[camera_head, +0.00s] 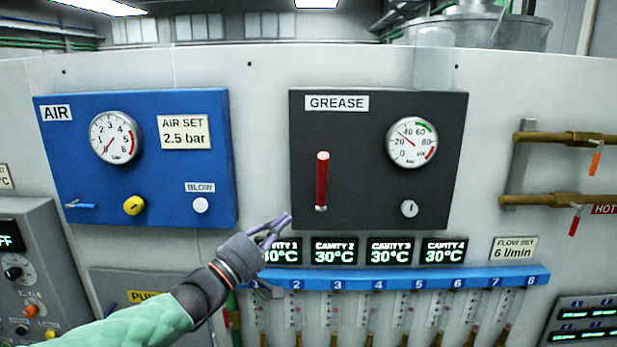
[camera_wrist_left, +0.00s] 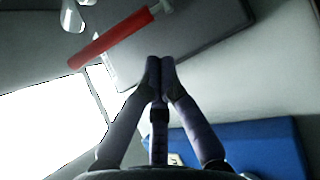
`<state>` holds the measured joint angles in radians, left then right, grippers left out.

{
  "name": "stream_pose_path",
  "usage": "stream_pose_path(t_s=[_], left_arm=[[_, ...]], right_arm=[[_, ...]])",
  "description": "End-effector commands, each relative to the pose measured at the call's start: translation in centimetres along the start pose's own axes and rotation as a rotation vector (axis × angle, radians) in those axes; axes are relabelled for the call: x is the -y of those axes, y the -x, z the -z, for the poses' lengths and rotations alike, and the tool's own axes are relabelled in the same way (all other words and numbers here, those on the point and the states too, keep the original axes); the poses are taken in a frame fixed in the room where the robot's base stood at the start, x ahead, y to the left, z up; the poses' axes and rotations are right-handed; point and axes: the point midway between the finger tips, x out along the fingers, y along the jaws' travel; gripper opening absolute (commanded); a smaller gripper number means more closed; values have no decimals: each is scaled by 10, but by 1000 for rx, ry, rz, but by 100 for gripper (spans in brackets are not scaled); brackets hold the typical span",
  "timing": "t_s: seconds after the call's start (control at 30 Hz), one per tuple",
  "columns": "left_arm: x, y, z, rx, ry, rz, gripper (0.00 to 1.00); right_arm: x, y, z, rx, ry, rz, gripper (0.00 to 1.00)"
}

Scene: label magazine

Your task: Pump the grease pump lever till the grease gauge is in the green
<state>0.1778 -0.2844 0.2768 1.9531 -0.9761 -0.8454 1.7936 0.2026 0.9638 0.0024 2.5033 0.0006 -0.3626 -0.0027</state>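The grease panel (camera_head: 380,200) is a dark plate on the wall. Its lever (camera_head: 322,182) has a red grip and stands upright; it also shows as a red rod in the left wrist view (camera_wrist_left: 110,39). The grease gauge (camera_head: 412,142) is round and white, with its needle pointing up-left between 20 and 40, outside the green arc at the top. My left gripper (camera_head: 286,220) is below and left of the lever, apart from it. In the left wrist view its fingertips (camera_wrist_left: 160,63) meet with nothing between them. My right gripper is not in view.
A blue air panel (camera_head: 150,215) is left of the grease panel. A small round knob (camera_head: 409,208) sits below the gauge. Cavity displays (camera_head: 390,251) and a blue manifold (camera_head: 400,280) run below. Brass pipes (camera_head: 565,138) stick out at right. The space before the lever is clear.

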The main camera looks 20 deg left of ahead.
Motion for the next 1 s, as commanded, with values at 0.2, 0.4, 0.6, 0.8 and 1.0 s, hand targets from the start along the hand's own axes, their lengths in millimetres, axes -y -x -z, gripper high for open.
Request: stream_pose_path(t_s=[0.2,0.4,0.6,0.8,1.0], left_arm=[[-55,10,4,22,11,-89,0],[-64,12,4,28,17,-104,0],[-64,12,5,28,17,-103,0],[-65,2,4,29,18,-103,0],[-68,-29,3,31,18,-102,0]], right_arm=[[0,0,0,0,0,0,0],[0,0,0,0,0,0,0],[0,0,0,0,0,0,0],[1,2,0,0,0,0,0],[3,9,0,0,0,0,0]])
